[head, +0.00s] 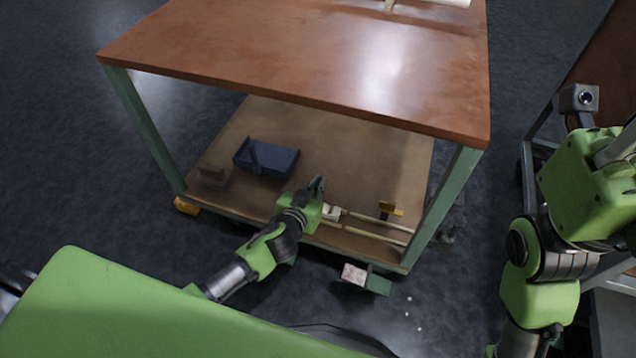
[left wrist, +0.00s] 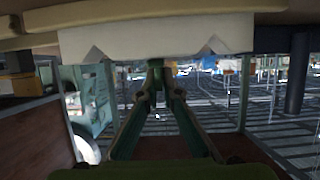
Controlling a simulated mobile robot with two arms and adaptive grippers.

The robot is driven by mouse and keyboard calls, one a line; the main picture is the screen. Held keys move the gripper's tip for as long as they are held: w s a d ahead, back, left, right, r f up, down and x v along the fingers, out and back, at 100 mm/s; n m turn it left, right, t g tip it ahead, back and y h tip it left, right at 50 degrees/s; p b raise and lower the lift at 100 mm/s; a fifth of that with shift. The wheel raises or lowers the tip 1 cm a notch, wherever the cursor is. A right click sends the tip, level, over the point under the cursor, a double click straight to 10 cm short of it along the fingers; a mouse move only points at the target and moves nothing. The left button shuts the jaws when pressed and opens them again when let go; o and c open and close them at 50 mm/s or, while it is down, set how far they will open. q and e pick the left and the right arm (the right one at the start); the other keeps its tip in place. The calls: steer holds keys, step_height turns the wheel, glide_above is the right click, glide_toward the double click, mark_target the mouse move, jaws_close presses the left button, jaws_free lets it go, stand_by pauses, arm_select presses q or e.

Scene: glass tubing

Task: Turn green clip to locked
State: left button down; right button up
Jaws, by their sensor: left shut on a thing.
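My left gripper (head: 317,188) reaches in at the front edge of the cart's lower shelf, next to a white block (head: 333,212) with pale tubes (head: 375,235) running right from it. In the left wrist view, its two long fingers (left wrist: 157,78) converge and are shut on a small green piece (left wrist: 156,64), which looks like the green clip. That piece sits just under a wide white block (left wrist: 190,42). The fingers hide much of the clip, and its locked or unlocked position cannot be read. My right arm stands at the right; its fingertips do not show.
The cart's brown top (head: 290,60) overhangs the lower shelf (head: 330,150), with green legs at its corners. A dark blue bin (head: 270,160) and a brown box (head: 213,175) lie on the shelf's left. A yellow-and-dark item (head: 391,208) lies near the tubes.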

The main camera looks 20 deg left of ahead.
arm_select(q)
steer(key=c, duration=2.2)
jaws_free()
steer(key=shift+c, duration=0.2)
steer(key=v, duration=1.2)
steer(key=shift+s+d, duration=0.1)
